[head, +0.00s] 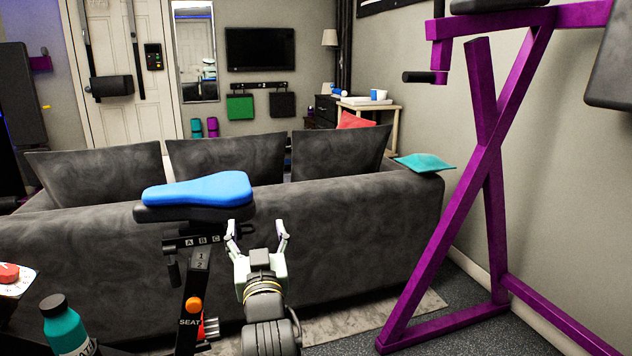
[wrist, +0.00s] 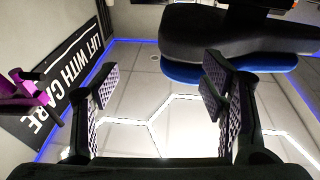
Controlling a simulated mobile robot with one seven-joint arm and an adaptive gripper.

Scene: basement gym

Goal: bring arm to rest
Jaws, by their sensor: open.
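My gripper (head: 258,238) is open and empty in the head view, in front of the grey sofa's back and just right of the bike seat. Its two fingers stand apart and point up and away. In the wrist view my gripper (wrist: 160,100) shows both padded fingers well apart, with nothing between them. The bike seat, black with a blue cover (head: 197,190), is close to the left of the gripper in the head view. In the wrist view the black seat (wrist: 225,35) and its blue edge fill the upper right, beyond the right finger.
The grey sofa (head: 330,240) spans the middle. A purple rack frame (head: 485,190) stands at right. A teal bottle (head: 64,325) is at lower left, near a small tray with a red item (head: 9,273).

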